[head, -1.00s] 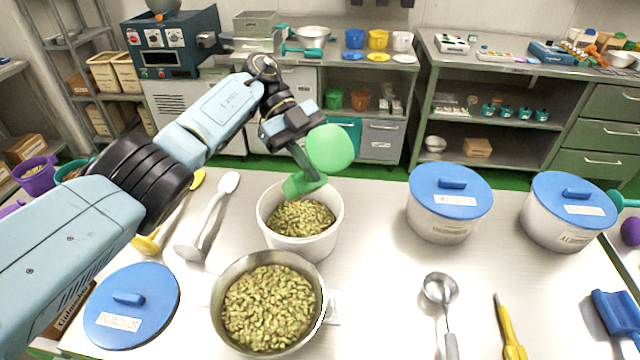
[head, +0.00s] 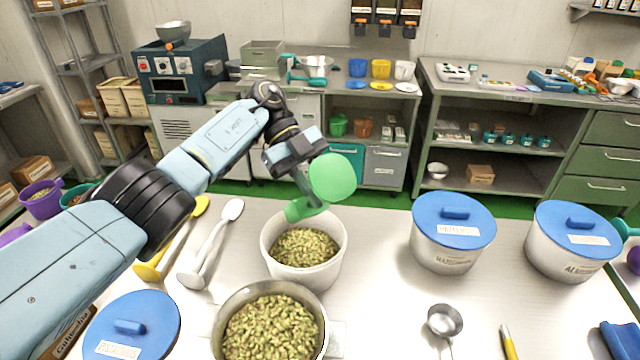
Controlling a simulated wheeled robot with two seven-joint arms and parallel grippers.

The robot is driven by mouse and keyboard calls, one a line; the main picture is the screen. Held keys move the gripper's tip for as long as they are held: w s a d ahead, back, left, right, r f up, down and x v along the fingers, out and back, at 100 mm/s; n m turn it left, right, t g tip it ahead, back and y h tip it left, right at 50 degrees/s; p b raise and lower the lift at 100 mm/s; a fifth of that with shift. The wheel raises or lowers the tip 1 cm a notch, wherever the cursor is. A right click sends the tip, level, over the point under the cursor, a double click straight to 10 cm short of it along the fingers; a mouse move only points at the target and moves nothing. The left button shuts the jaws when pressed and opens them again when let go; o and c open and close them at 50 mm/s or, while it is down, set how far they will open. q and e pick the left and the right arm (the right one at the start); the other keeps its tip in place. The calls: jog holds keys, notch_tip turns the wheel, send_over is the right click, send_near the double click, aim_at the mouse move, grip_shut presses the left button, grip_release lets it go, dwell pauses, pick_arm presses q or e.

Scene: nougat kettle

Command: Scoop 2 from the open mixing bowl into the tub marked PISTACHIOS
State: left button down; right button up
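The open steel mixing bowl (head: 217,330) stands at the front of the table, holding green-brown pistachios (head: 268,328); its lower part is cut off. Behind it stands an open white tub (head: 304,281), also holding pistachios (head: 305,246). Its marking is not visible. A blue lid (head: 130,330) with a hard-to-read label lies at the left. My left gripper (head: 304,186) appears shut on a green scoop (head: 333,177), held tilted above the tub's back rim. Whether anything is in the scoop is hidden. My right gripper is not in view.
Two blue-lidded tubs stand at the right, one marked HAZELNUTS (head: 453,235) and another (head: 568,243). A steel ladle (head: 444,320) and a yellow-handled tool (head: 508,343) lie at the front right. White (head: 211,245) and yellow (head: 172,245) utensils lie left of the open tub. The table's middle right is clear.

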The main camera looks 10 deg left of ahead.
aim_at(318, 168)
pick_arm(q)
notch_tip(318, 168, up, 3)
jog(key=t+y+p, duration=0.3)
jog(key=p, duration=0.6)
jog(key=shift+s+m+t+p, duration=0.1)
jog(key=shift+m+t+p, duration=0.2)
jog(key=shift+r+t+y, duration=0.1)
jog(key=shift+t+y, duration=0.2)
jog(key=shift+t, duration=0.1)
jog(key=shift+t+y, duration=0.3)
jog(key=shift+t, duration=0.1)
jog(key=shift+r+m+t+y, duration=0.3)
jog(key=shift+r+t+y, duration=0.5)
jog(key=shift+t+y, duration=0.3)
jog(key=shift+f, duration=0.1)
